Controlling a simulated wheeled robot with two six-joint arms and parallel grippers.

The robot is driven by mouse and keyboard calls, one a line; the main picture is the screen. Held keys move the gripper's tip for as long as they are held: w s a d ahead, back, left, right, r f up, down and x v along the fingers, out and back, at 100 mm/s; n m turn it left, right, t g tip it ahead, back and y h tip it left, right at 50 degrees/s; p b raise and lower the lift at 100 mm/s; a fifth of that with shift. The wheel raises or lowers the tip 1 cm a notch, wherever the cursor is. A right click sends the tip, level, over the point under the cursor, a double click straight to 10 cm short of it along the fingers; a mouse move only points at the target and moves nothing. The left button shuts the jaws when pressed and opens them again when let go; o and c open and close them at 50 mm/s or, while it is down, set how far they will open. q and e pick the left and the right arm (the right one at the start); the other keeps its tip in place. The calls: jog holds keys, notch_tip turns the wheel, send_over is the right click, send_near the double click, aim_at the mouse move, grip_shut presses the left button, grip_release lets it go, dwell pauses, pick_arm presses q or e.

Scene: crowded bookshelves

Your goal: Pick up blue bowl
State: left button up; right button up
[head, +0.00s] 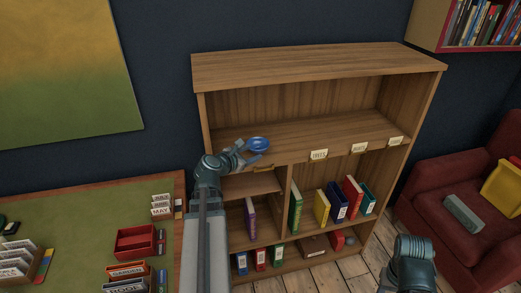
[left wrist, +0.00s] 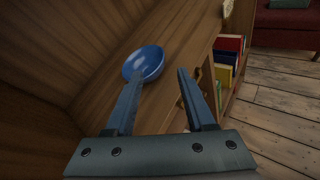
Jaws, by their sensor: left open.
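The small round blue bowl (head: 258,144) sits on the upper shelf of the wooden bookcase, near its front edge and toward the left. It also shows in the left wrist view (left wrist: 144,64), upright, just beyond the tip of the left finger. My left gripper (head: 243,152) is at the shelf's front edge, just left of the bowl. In the left wrist view its two fingers (left wrist: 160,80) are spread with nothing between them. I cannot tell if a finger touches the bowl. My right gripper (head: 413,247) is low at the right, away from the shelf; its fingers cannot be made out.
The bookcase (head: 320,59) has small labels on the upper shelf's front edge and several coloured books below. A green-topped table (head: 85,212) with cards and red trays stands left. A dark red armchair (head: 447,202) stands right. The rest of the upper shelf is bare.

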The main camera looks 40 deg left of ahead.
aim_at(265, 150)
pick_arm(q)
jog(key=b+x, duration=0.1)
jog(key=x, duration=0.4)
jog(key=shift+w+f, duration=0.1)
jog(key=shift+w, duration=0.1)
jog(key=b+x, duration=0.2)
jog(key=x, duration=0.3)
jog(key=shift+w+a+f, duration=0.15)
grip_shut()
dwell(1.2)
